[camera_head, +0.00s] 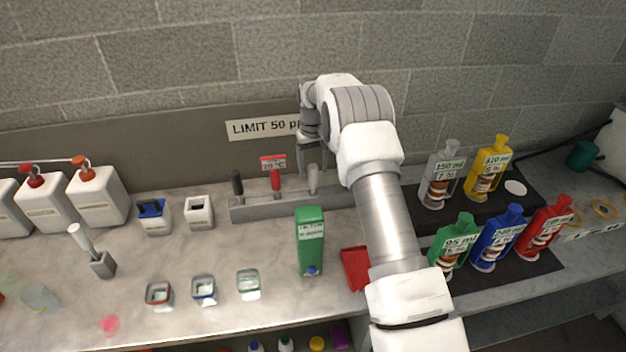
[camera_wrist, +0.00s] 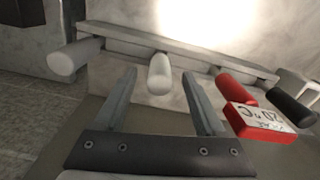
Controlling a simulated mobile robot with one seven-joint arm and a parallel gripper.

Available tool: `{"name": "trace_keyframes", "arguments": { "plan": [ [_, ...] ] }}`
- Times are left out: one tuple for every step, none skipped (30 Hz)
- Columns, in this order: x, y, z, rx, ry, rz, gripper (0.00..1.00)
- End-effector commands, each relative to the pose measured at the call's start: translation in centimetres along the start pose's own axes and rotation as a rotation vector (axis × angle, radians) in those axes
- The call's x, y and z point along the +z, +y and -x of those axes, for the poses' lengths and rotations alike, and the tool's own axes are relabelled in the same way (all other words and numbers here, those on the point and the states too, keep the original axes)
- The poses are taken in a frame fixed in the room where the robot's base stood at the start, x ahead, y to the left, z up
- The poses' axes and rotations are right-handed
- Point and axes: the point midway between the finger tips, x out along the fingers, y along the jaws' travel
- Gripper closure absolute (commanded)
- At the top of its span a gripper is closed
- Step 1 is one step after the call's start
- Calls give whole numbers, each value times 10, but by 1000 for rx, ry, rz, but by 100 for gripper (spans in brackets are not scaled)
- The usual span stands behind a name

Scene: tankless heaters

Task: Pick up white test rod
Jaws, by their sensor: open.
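The white test rod (camera_wrist: 160,75) stands in a grey rack (camera_head: 262,206) against the back wall. In the wrist view it lies between the fingertips of my gripper (camera_wrist: 159,82), with gaps on both sides. In the head view my gripper (camera_head: 313,165) hangs over the right part of the rack, with the pale rod (camera_head: 313,182) at its fingertips. My gripper is open and holds nothing. My arm covers the rack's right end in the head view.
A red rod (camera_head: 276,181) with a red-edged label and a black rod (camera_head: 237,184) stand left in the rack. A greyish rod (camera_wrist: 75,60) is on the white rod's other side. A green box (camera_head: 310,240) stands in front; bottles (camera_head: 497,238) stand right.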

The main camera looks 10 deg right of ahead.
Motion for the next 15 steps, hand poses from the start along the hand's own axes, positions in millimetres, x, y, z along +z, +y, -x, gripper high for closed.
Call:
{"name": "trace_keyframes", "arguments": {
  "plan": [
    [0,0,-7,0,-4,0,28],
    [0,0,-12,0,-4,0,28],
    [-1,0,-18,0,-3,0,28],
    [-1,0,-22,0,-3,0,28],
    [-1,0,-26,0,-2,0,28],
    [-1,0,-30,0,-2,0,28],
    [-1,0,-32,0,-1,0,28],
    [-1,0,-34,0,-1,0,28],
    [-1,0,-35,0,-1,0,28],
    [-1,0,-36,0,0,0,28],
    [-1,0,-36,0,0,0,28],
    [-1,0,-36,0,0,0,28],
    [-1,0,-36,0,0,0,28],
    [-1,0,-36,0,0,0,28],
    [-1,0,-36,0,0,0,28]
  ]
}}
